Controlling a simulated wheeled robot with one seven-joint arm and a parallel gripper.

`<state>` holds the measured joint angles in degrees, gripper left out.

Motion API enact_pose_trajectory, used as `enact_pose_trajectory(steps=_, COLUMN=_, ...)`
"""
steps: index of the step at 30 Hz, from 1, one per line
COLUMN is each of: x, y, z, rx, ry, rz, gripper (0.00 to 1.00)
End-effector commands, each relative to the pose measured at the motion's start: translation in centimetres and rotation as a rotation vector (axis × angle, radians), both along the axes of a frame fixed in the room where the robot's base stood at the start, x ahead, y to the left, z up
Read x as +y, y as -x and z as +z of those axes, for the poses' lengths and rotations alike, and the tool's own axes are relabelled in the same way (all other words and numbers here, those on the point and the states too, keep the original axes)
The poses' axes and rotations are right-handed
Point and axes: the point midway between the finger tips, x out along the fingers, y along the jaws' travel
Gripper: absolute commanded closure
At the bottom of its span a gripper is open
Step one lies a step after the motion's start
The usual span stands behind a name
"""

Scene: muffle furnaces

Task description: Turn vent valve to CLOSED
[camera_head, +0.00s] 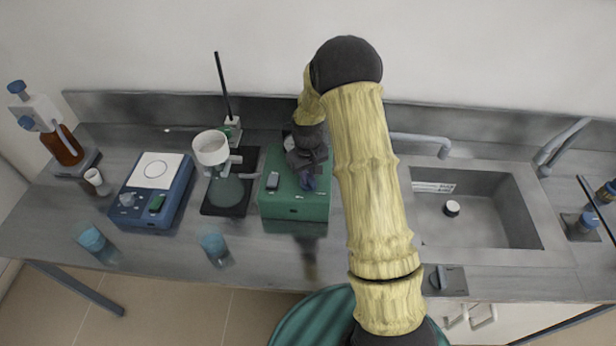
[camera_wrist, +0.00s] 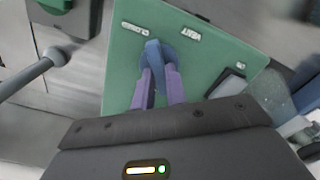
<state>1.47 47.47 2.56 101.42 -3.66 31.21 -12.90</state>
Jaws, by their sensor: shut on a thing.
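The vent valve is a blue knob with a raised bar handle (camera_wrist: 153,50) on the top of a green box. The green box (camera_head: 282,207) stands on the bench in the middle of the head view, and its top (camera_wrist: 120,75) fills the centre of the wrist view. My gripper (camera_wrist: 159,73) has its two purple fingers shut on the handle, one on each side. In the head view my gripper (camera_head: 309,181) reaches down onto the box and hides the knob. Two white labels sit beside the knob; one appears to read VENT (camera_wrist: 190,33), the other (camera_wrist: 134,27) is too small to read surely.
A stand with a white funnel (camera_head: 211,148) and a blue stirrer (camera_head: 150,192) are to the left. Blue beakers (camera_head: 213,246) stand in front. A sink (camera_head: 480,210) is right of my arm.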

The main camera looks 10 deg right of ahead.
Motion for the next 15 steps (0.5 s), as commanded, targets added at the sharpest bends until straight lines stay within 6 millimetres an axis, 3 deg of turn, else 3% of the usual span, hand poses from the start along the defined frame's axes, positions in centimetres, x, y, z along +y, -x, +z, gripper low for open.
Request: enact_pose_trajectory(steps=15, x=0.08, y=0.09, z=0.04, rx=-0.001, ry=-0.001, rz=0.488, gripper=1.0)
